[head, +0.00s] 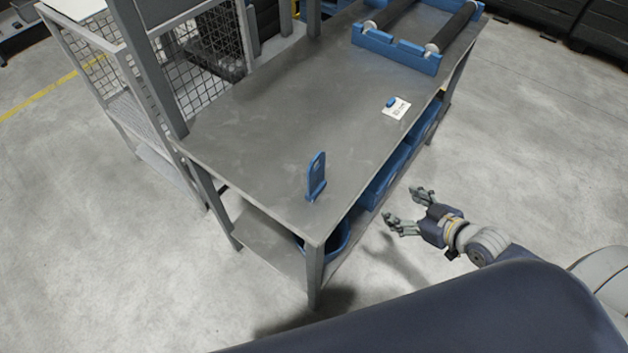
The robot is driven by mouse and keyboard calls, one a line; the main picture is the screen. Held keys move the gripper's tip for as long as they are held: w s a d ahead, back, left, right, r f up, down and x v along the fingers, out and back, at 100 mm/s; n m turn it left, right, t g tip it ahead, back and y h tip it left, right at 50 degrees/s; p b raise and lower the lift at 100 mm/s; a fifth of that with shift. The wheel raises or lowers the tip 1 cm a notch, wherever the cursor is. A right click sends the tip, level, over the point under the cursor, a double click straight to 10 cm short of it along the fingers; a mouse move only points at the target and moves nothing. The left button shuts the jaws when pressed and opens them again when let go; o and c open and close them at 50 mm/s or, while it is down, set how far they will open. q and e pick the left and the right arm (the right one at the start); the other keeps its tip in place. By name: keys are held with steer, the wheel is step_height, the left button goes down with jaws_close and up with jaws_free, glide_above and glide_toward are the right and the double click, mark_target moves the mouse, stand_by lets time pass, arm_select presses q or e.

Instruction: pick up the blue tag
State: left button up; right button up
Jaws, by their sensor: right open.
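A blue tag (316,177), a flat plate with a rounded top, stands upright near the front corner of the grey metal table (270,110). Its foot is on the tabletop. My right gripper (404,208) is open and empty, to the right of the table's long edge and apart from the tag. The left gripper is not in view.
A white card (397,108) with a small blue piece (391,102) on it lies near the table's right edge. A blue roller frame (398,51) sits at the far end. Blue bins (385,177) are on the shelf below. A mesh cage (205,60) stands left.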

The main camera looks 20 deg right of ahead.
steer(key=a+r+n+y, duration=0.2)
steer(key=a+r+y, duration=0.1)
steer(key=a+r, duration=0.5)
steer(key=n+y, duration=0.1)
steer(key=y, duration=0.2)
glide_toward(317, 185)
steer(key=x, duration=0.2)
steer(key=shift+w+b, duration=0.35)
steer(key=shift+w, duration=0.1)
steer(key=shift+x, duration=0.8)
steer(key=x, duration=0.3)
steer(key=shift+w+a+f+p, duration=0.1)
steer(key=shift+a+p, duration=0.25)
steer(key=shift+a, duration=0.1)
steer(key=shift+w+a+f+g+h, duration=0.2)
steer(key=shift+w+g+h, duration=0.05)
steer(key=shift+g+h, duration=0.05)
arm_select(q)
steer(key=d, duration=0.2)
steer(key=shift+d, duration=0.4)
